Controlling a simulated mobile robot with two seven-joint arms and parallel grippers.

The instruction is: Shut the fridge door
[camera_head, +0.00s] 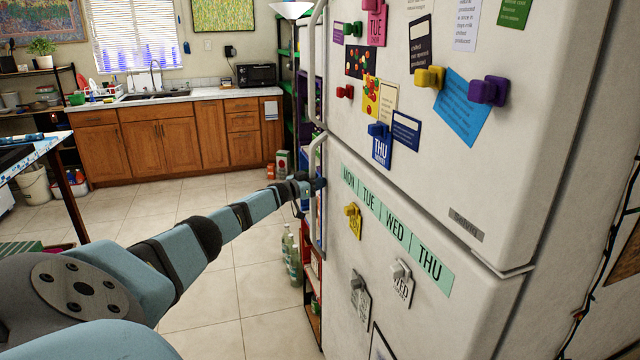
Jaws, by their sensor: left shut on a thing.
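The white fridge stands at the right, with an upper door (490,50) and a lower door (440,300). The two door faces look about in line, and I cannot tell whether either stands ajar. A long handle (311,70) is on the upper door's left edge and a second handle (312,150) is on the lower door's. My left arm reaches in from the lower left, and my left gripper (314,186) is shut at the lower handle, apparently on it. The fingertips are small and partly hidden. My right gripper is not in view.
Magnets and notes, such as a blue card (463,107), cover the doors. A table (40,148) stands at the left. Wooden cabinets (160,145) with a sink line the back wall. Bottles (291,255) stand on the floor left of the fridge. The tiled floor (220,300) between is clear.

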